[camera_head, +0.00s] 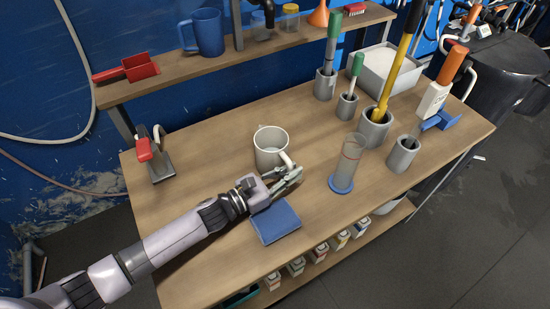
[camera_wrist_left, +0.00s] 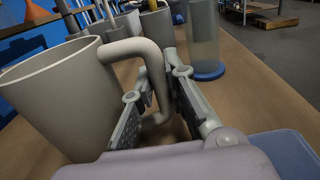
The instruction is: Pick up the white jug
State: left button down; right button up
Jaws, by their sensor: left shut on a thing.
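The white jug (camera_head: 269,148) stands upright on the wooden table, near its middle, with its handle toward my left gripper. In the left wrist view the jug (camera_wrist_left: 60,100) fills the left side and looks empty in its upper part. My left gripper (camera_head: 297,172) is at the handle, and its fingers (camera_wrist_left: 165,85) lie on both sides of the handle, shut on it. The jug's base seems to rest on the table. My right gripper is not in view.
A blue flat block (camera_head: 275,222) lies just under my left wrist. A clear cylinder with a blue base (camera_head: 347,165) stands right of the gripper. Grey holders (camera_head: 402,154) with tools stand further right. A shelf (camera_head: 180,75) runs behind. Table left of the jug is mostly clear.

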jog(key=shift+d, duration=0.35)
pick_arm(q)
jog(key=shift+r, duration=0.1)
dwell(0.3)
